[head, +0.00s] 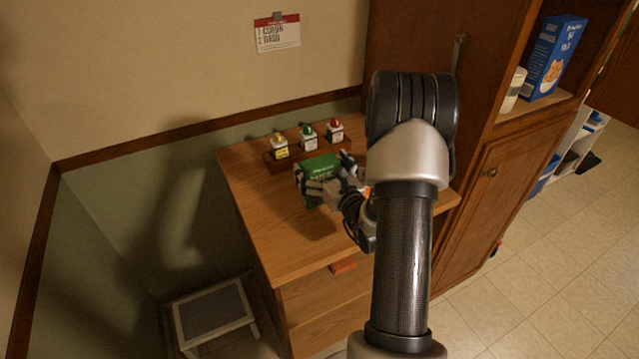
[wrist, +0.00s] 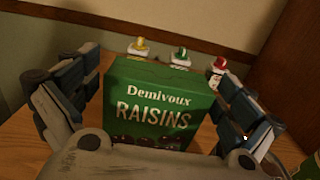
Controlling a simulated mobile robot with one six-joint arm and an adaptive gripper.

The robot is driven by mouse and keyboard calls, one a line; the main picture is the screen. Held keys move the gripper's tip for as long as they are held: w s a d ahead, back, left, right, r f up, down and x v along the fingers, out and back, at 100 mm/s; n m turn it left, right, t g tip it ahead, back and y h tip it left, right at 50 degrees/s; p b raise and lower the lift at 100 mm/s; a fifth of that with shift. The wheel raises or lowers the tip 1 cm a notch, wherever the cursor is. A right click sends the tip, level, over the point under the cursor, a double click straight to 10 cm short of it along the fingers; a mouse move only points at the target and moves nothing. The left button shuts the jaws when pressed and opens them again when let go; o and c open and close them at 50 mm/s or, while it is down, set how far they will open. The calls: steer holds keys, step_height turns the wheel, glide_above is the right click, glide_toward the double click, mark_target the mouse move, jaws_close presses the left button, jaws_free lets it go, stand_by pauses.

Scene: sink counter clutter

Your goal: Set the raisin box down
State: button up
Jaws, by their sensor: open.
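The green raisin box (head: 320,166), labelled "Demivoux RAISINS" in the wrist view (wrist: 158,98), stands upright on or just above the wooden counter (head: 272,225); its base is hidden. My gripper (head: 333,176) is open around the box, with one finger at each side. In the wrist view, my gripper (wrist: 158,85) shows gaps between its fingers and the sides of the box. My arm hides part of the counter to the right.
Just behind the box, several small bottles with yellow (head: 280,146), green (head: 308,137) and red (head: 335,131) caps stand in a wooden rack. A tall wooden cabinet (head: 510,190) rises at the right. The counter's front left is clear. A stool (head: 210,311) stands below.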

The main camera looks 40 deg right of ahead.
steer(key=shift+w, duration=0.25)
steer(key=shift+c, duration=0.4)
steer(key=c, duration=1.5)
steer(key=shift+c, duration=0.9)
steer(key=shift+r, duration=0.2)
